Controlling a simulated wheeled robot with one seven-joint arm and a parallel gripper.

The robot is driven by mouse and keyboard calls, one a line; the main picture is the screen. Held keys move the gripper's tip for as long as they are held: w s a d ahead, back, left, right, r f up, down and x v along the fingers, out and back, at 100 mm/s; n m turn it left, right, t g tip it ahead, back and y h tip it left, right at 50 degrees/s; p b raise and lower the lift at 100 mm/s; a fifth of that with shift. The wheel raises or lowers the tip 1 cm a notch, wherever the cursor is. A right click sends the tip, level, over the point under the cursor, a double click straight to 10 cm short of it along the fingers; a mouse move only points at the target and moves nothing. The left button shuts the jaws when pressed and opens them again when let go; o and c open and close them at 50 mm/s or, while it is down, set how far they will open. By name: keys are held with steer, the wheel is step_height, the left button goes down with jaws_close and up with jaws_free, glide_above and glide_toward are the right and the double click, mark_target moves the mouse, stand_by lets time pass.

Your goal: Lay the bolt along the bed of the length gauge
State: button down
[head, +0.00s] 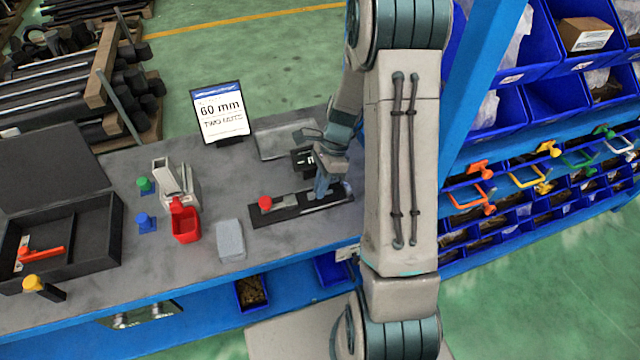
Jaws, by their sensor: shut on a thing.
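The length gauge (292,212) is a long dark base on the grey bench, with a red-knobbed piece at its left end and a pale strip along it. My gripper (321,193) points down over the right half of the gauge, low and close to its bed. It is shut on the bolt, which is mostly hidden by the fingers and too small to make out. I cannot tell whether the bolt touches the bed.
A grey block (230,240), a red cup (185,222) and a pale device (177,182) stand left of the gauge. An open black case (88,228) lies far left. Blue bins (555,95) rise at right.

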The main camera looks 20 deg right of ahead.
steer(key=shift+f, duration=0.25)
steer(key=c, duration=1.8)
jaws_free()
steer(key=shift+s, duration=0.1)
